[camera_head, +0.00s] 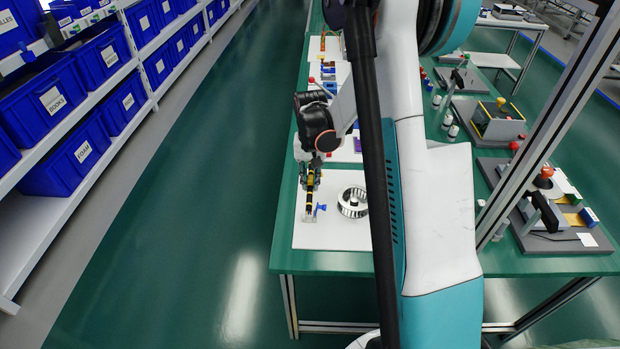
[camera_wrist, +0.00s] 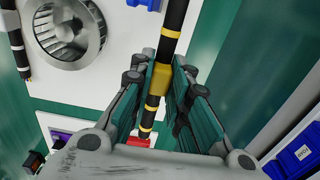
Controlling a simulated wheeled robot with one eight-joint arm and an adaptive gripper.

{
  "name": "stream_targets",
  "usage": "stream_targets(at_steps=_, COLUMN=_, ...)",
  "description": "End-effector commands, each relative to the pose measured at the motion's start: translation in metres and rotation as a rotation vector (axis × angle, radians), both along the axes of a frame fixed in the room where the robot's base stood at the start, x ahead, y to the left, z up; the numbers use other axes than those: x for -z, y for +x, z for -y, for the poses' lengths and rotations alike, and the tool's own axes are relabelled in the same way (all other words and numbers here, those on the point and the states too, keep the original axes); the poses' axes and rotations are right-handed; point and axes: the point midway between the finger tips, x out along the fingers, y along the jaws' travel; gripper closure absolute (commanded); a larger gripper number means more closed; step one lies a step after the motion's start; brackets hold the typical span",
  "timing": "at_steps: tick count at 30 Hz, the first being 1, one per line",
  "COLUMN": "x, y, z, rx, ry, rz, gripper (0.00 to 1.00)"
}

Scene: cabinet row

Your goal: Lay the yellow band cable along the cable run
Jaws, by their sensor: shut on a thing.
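The yellow band cable is black with yellow bands. In the wrist view the cable (camera_wrist: 173,35) runs from the top edge down between my fingers, and a wider yellow piece on it sits between them. My gripper (camera_wrist: 162,82) is shut on it there. In the head view my gripper (camera_head: 311,180) is over the left part of a white board (camera_head: 335,236), and the cable (camera_head: 308,209) extends from it toward the near side. I cannot tell whether the cable touches the board. The cable run is not clearly seen.
A round finned metal drum (camera_head: 352,202) stands on the board right of my gripper. A blue piece (camera_head: 321,208) is close beside the cable. Another dark cable (camera_wrist: 18,42) with pale bands shows in the wrist view. Blue bins (camera_head: 80,150) line shelves across the aisle.

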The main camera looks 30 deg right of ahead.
Motion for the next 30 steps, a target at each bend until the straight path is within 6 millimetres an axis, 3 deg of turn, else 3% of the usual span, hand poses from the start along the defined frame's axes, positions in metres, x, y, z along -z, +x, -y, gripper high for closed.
stream_targets(at_steps=12, x=0.001, y=0.000, z=-0.001, rx=-0.001, ry=0.000, rz=0.000, gripper=1.00)
stream_targets(at_steps=30, x=0.032, y=-0.001, z=-0.001, rx=-0.001, ry=0.000, rz=-0.001, gripper=1.00)
